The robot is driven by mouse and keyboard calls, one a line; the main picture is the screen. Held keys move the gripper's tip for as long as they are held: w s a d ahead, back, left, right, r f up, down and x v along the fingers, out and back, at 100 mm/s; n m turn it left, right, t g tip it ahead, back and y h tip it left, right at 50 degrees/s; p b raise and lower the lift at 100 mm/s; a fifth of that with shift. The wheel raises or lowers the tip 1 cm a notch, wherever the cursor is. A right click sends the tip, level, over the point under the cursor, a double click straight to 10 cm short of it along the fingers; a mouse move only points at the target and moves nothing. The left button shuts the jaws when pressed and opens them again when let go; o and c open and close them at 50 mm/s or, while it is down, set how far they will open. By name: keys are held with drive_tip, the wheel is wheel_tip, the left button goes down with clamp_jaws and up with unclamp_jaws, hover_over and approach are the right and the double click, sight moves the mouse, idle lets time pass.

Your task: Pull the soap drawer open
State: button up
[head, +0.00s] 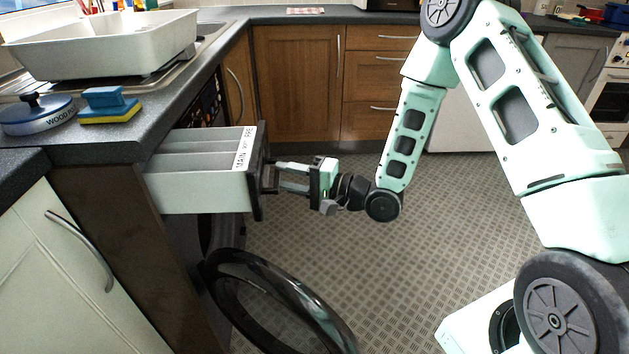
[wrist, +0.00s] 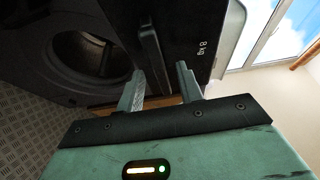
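The soap drawer (head: 200,193) is a pale grey tray with compartments, sticking well out of the washing machine under the left worktop. A white label with dark lettering lies along its front end. Its dark front panel (head: 257,172) carries a bar handle (head: 270,178), also in the wrist view (wrist: 149,50). My gripper (head: 278,177) is level with the handle, fingers pointing left at the panel. In the wrist view, my fingers (wrist: 158,75) are spread apart, one either side of the handle's near end. I cannot tell whether either finger touches it.
The washing machine's round door (head: 285,300) hangs open below the drawer. A sponge (head: 110,107), a round blue item (head: 38,113) and a white basin (head: 110,45) stand on the worktop. The patterned floor right of the drawer is clear apart from my arm and base.

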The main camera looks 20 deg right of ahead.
drive_tip(key=p+v, duration=0.1)
drive_tip(key=v, duration=1.6)
drive_tip(key=shift+s, duration=0.1)
